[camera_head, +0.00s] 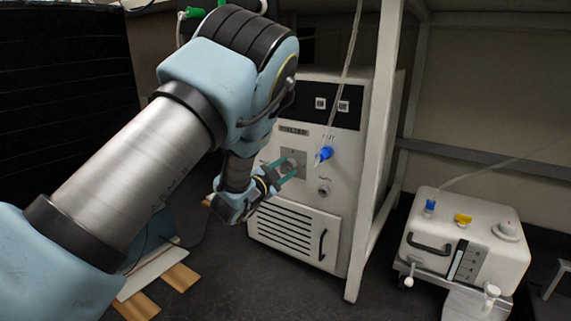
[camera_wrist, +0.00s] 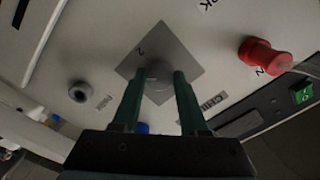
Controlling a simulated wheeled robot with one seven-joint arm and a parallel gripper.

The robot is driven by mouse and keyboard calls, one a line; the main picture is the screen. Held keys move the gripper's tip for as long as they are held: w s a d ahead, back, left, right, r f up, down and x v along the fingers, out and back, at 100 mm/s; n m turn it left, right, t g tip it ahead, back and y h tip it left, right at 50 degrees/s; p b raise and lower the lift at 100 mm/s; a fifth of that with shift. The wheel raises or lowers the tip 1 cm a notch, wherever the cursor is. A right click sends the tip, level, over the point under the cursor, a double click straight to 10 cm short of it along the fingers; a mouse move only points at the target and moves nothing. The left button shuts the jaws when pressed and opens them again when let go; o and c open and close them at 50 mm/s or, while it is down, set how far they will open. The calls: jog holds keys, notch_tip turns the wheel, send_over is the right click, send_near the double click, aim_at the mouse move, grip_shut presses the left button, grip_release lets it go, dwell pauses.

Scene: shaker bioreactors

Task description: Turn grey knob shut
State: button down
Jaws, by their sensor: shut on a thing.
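The grey knob (camera_head: 291,164) sits on a grey square plate on the front of a white machine. In the wrist view the knob (camera_wrist: 158,83) is round and lies between my two green fingertips, in front of the diamond-turned plate (camera_wrist: 178,43). My gripper (camera_head: 284,170) reaches the panel from the left and is shut on the knob. In the wrist view my gripper (camera_wrist: 159,77) has one finger on each side of the knob. The fingers and gripper body hide part of the knob and plate.
A blue fitting (camera_head: 324,153) with a tube sticks out right of the knob, and a small round port (camera_head: 323,190) is below it. A red knob (camera_wrist: 266,57) shows in the wrist view. A white frame post (camera_head: 377,150) stands right of the machine. A white tank (camera_head: 465,240) is further right.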

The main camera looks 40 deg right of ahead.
jog(key=n+p, duration=0.1)
jog(key=n, duration=0.1)
jog(key=n+p, duration=0.1)
jog(key=shift+w+r+n, duration=0.1)
jog(key=shift+r+n, duration=0.1)
jog(key=shift+n, duration=0.2)
jog(key=n+p, duration=0.2)
jog(key=n, duration=0.1)
jog(key=shift+n, duration=0.3)
jog(key=n+p, duration=0.3)
jog(key=n, duration=0.3)
jog(key=shift+f+p, duration=0.1)
jog(key=shift+p, duration=0.3)
jog(key=n+p, duration=0.1)
jog(key=n, duration=0.3)
jog(key=n+p, duration=0.1)
jog(key=n, duration=0.2)
jog(key=shift+n+p, duration=0.3)
jog(key=shift+p, duration=0.1)
jog(key=n+p, duration=0.1)
jog(key=n, duration=0.3)
jog(key=shift+s+f+n, duration=0.1)
jog(key=shift+s+n, duration=0.1)
jog(key=shift+n, duration=1.1)
